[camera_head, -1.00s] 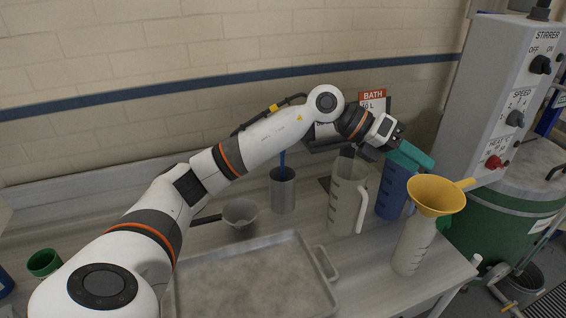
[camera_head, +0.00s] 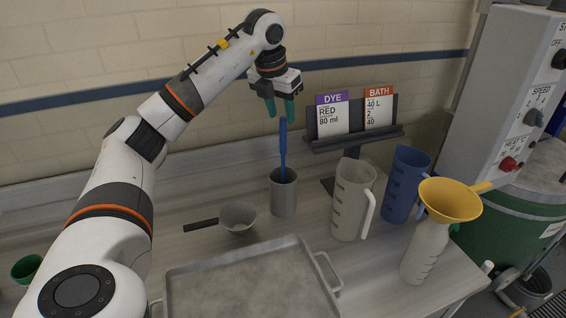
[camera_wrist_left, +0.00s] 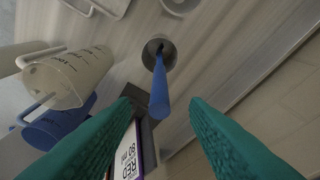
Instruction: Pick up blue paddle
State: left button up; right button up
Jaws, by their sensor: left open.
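The blue paddle (camera_head: 283,150) stands nearly upright in a grey metal cup (camera_head: 284,197) on the table, its upper end pointing up and its lower end hidden inside the cup. My left gripper (camera_head: 280,112) is open with teal fingers and hangs pointing down, just above the paddle's top. In the left wrist view the paddle (camera_wrist_left: 159,88) rises from the cup (camera_wrist_left: 158,50) toward the camera, and its near end shows between the fingertips, closer to the left finger. Nothing is held in the left gripper. My right gripper does not show.
A sign stand (camera_head: 350,143) with DYE and BATH cards is right of the gripper. A clear jug (camera_head: 350,200), a blue jug (camera_head: 404,185) and a yellow funnel (camera_head: 448,200) stand to the right. A saucepan (camera_head: 238,217) and a metal tray (camera_head: 250,285) lie in front.

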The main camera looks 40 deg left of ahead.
aim_at(281, 119)
pick_arm(q)
jog(key=x, duration=0.1)
jog(key=p+x, duration=0.1)
jog(key=x, duration=0.2)
jog(key=shift+s+f+p, duration=0.15)
jog(key=shift+f+p, duration=0.2)
jog(key=shift+f, duration=0.45)
jog(key=shift+c, duration=0.3)
grip_shut()
